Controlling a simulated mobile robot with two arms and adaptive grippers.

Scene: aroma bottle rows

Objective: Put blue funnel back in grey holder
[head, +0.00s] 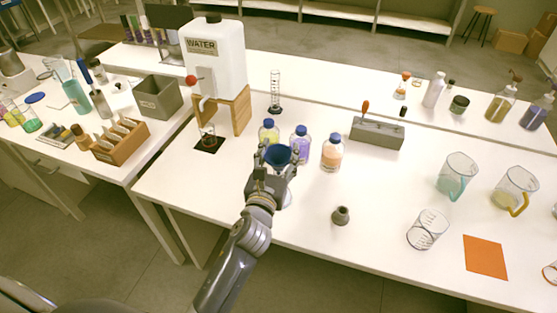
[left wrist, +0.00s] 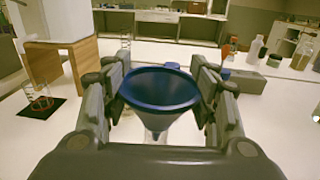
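The blue funnel (head: 278,154) is between the fingers of my left gripper (head: 277,163), wide mouth up. In the left wrist view the funnel (left wrist: 160,90) fills the gap between the two fingers of the left gripper (left wrist: 160,88), which press close on both sides of its rim. A small grey conical holder (head: 341,215) stands empty on the table, right of and nearer than the gripper. My right gripper is not in view.
Bottles with yellow (head: 269,132), purple (head: 300,144) and orange (head: 332,153) contents stand close behind the gripper. A grey block (head: 377,134) holds an orange-handled tool. A water tank (head: 214,55) stands behind left. Beakers (head: 428,230) and an orange mat (head: 485,257) lie right.

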